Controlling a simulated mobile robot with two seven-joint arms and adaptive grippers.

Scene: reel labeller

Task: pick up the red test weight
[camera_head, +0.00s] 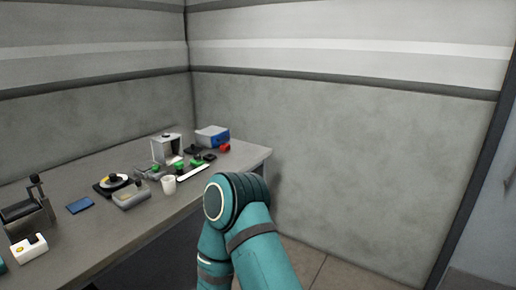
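A small red block-shaped object (225,148), which looks like the red test weight, sits on the grey table (95,165) near its far right end. It is just right of a blue and white box. One teal arm of mine rises from the bottom centre, in front of the table's right edge. Its gripper is not visible. Nothing is seen touching the red object.
Near the red object stand a blue and white box (212,135), a grey frame stand (166,149), several green-topped items and a white cup (168,185). Further left are a black disc device (113,184), a blue pad (80,205) and a tape dispenser (28,248). Walls close the back.

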